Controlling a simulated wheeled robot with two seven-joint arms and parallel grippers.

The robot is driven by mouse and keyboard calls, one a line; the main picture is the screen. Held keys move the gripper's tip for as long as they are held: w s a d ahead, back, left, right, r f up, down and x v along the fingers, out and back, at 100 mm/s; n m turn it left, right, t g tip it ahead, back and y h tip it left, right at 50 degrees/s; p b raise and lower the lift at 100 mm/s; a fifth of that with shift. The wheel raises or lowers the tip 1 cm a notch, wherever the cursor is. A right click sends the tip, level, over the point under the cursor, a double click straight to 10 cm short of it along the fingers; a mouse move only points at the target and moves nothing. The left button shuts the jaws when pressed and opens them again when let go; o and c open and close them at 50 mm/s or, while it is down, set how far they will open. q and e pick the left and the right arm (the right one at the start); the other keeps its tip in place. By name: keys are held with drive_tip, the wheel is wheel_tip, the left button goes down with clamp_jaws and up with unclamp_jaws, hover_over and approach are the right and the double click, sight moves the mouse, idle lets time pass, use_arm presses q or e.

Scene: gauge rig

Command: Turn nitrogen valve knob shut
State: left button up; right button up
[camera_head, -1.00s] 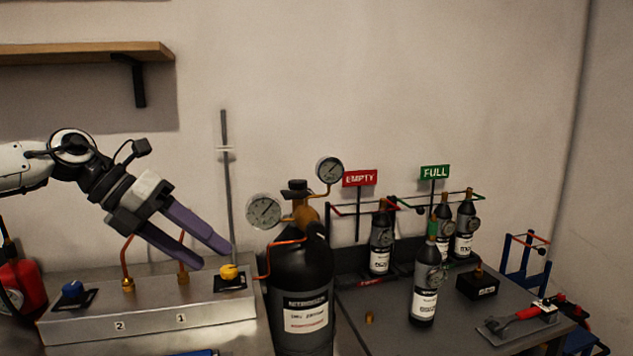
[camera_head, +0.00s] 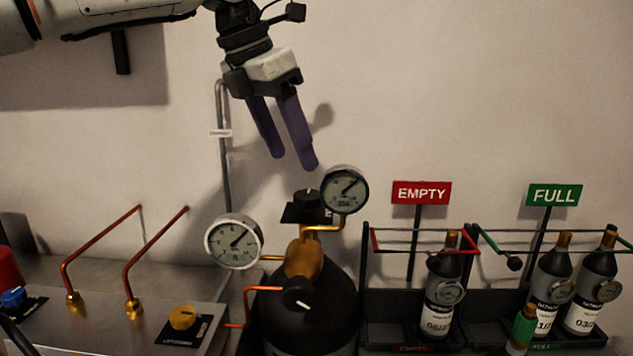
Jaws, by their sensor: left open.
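The nitrogen cylinder (camera_head: 330,312) is a large black bottle with a brass valve body (camera_head: 303,258) on top. A black knob (camera_head: 307,198) with a dark plate under it stands at the top of the valve. A second black knob (camera_head: 298,291) with a white mark faces forward, lower down. My left gripper (camera_head: 294,161) is open and empty, its two purple fingers pointing down, above and slightly left of the top knob and apart from it. My right gripper is out of view.
A round gauge (camera_head: 344,190) sits close right of the top knob; another gauge (camera_head: 233,241) is at its lower left. A metal box with a yellow knob (camera_head: 182,317) and copper pipes (camera_head: 155,245) stands left. Small bottles stand right by the EMPTY sign (camera_head: 421,193) and FULL sign (camera_head: 553,195).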

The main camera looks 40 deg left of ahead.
sight(308, 194)
use_arm(q)
drive_tip(key=x, duration=0.8)
drive_tip(key=shift+f, duration=0.1)
drive_tip(key=c, duration=1.1)
